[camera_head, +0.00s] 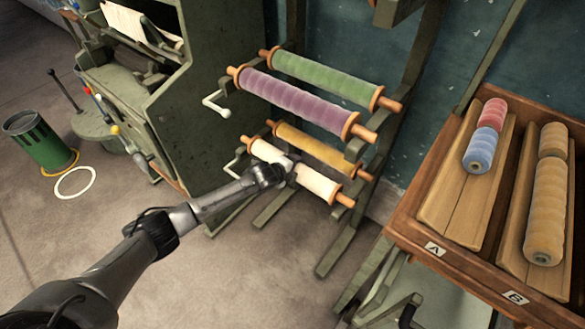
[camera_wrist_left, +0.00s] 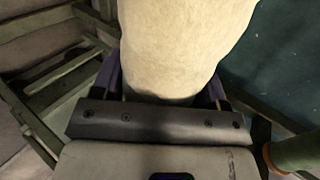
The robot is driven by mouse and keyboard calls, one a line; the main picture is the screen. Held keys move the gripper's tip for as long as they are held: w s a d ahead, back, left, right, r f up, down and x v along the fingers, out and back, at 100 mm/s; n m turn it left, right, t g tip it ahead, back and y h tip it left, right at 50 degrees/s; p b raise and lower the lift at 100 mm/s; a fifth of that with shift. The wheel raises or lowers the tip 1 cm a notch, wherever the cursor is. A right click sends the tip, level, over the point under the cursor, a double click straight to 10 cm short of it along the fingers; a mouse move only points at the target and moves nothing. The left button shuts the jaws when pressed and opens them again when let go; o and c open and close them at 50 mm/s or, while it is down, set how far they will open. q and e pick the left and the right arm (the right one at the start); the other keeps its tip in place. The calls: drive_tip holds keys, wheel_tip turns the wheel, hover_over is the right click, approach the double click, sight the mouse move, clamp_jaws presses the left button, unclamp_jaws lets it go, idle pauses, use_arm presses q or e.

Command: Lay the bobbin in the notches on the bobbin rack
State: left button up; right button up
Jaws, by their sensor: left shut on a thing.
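The cream bobbin (camera_head: 318,184) has orange end handles and lies across the lower front of the bobbin rack (camera_head: 356,148), in front of a yellow bobbin (camera_head: 311,149). My left gripper (camera_head: 291,173) is shut around its middle. In the left wrist view the cream bobbin (camera_wrist_left: 186,45) fills the top centre between the jaws (camera_wrist_left: 165,92). I cannot tell whether its handles rest in the rack's notches or hang just clear of them. Above it, a purple bobbin (camera_head: 295,101) and a green bobbin (camera_head: 322,79) lie on the upper rack arms. My right gripper is not in view.
White cranks (camera_head: 217,106) stick out at the rack's left side, by a green cabinet (camera_head: 185,75). A wooden tray (camera_head: 405,215) with spools in troughs marked A and B stands at the right. A green bin (camera_head: 40,140) stands at the far left. The floor before the rack is clear.

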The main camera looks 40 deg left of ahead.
use_arm(q)
drive_tip(key=shift+f, duration=0.4)
idle(0.7)
drive_tip(key=shift+f, duration=0.15)
drive_tip(key=o, duration=1.3)
drive_tip(key=shift+w, duration=0.1)
drive_tip(key=shift+c, duration=0.2)
drive_tip(key=shift+o, duration=0.2)
drive_tip(key=shift+f, duration=0.1)
drive_tip(key=p+v, duration=0.7)
drive_tip(key=v, duration=0.7)
